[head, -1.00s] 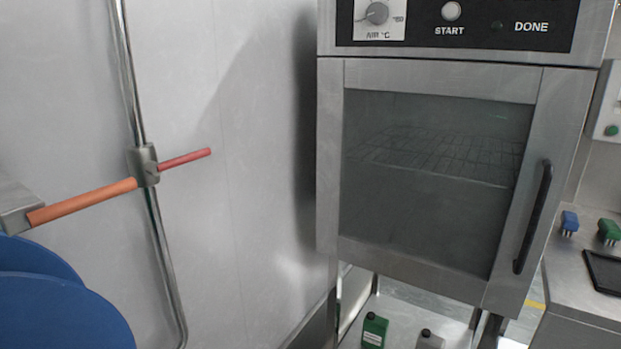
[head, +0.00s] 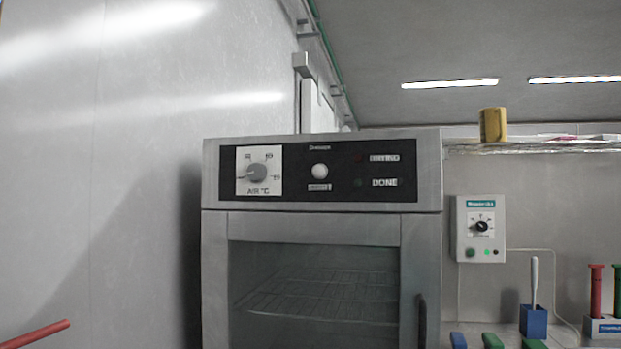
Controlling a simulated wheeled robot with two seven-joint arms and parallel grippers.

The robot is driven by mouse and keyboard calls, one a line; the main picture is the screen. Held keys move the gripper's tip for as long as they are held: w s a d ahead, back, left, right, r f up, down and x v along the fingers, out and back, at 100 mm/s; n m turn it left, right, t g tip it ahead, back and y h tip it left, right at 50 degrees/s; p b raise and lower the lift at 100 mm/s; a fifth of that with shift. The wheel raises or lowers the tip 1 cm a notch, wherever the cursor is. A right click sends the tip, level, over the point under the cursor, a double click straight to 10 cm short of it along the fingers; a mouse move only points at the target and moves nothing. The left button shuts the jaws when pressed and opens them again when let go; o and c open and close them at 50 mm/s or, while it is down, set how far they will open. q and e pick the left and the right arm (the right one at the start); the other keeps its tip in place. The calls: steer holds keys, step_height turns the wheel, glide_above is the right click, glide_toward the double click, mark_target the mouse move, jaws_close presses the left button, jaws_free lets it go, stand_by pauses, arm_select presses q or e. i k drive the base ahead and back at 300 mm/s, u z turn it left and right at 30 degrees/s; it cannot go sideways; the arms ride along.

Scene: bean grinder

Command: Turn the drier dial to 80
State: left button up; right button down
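The drier (head: 212,180) is a steel cabinet with a black control panel, in the middle of the head view. Its grey round dial (head: 256,173) sits on a white square plate at the panel's left, marked AIR °C. The scale marks are too small to read, and the pointer's setting cannot be made out. Right of the dial are a round white start button (head: 320,171) and the DONE label. The glass door (head: 315,290) is shut. Neither of my grippers shows in the view.
A red rod (head: 36,334) juts in at the lower left. Right of the drier, a wall box (head: 481,228) carries another dial. A blue holder (head: 533,321) and red and green handled tools stand below it. A yellow mug (head: 493,124) is on the shelf.

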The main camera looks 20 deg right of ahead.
mark_target(256, 172)
steer(key=u, duration=0.2)
steer(key=k, duration=0.45)
steer(key=z, duration=1.25)
steer(key=i, duration=1)
steer(key=u, duration=2.2)
